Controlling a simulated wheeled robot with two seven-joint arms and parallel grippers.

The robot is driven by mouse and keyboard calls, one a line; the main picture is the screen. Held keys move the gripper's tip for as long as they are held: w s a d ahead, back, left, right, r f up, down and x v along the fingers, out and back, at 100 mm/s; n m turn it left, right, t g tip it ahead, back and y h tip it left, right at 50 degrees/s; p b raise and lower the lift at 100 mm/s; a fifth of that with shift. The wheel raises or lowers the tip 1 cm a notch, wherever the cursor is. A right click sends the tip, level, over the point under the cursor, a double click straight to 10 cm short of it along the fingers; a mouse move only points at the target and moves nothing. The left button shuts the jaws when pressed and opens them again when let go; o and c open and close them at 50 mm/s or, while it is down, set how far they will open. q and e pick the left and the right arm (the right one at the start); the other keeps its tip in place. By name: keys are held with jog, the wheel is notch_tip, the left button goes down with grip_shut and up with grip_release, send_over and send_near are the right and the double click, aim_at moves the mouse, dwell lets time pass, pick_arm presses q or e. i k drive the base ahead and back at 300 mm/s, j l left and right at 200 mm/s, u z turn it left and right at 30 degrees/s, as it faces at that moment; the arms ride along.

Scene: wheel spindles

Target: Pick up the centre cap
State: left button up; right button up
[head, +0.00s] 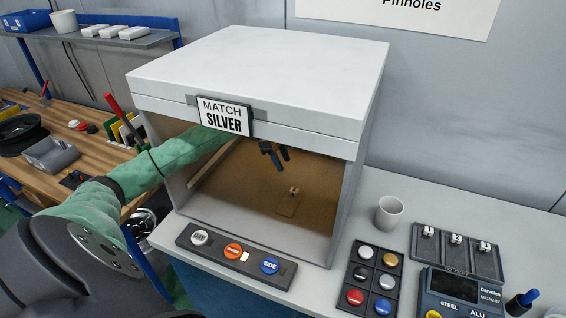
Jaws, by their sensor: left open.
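My left arm reaches into the open-fronted white box (265,70). My left gripper (277,160) is inside it, open, pointing down, above and left of a small light object (294,191) on the floor. I cannot tell what that object is. My right gripper is out of view.
A sign (224,116) on the box reads "MATCH SILVER". A button panel (235,256) lies before the opening. A white cup (389,213), a three-slot tray (456,252) and a dark meter (455,290) stand to the right. A wooden bench (60,180) is at left.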

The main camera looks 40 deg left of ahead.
aim_at(387, 282)
jog(key=k, duration=1.5)
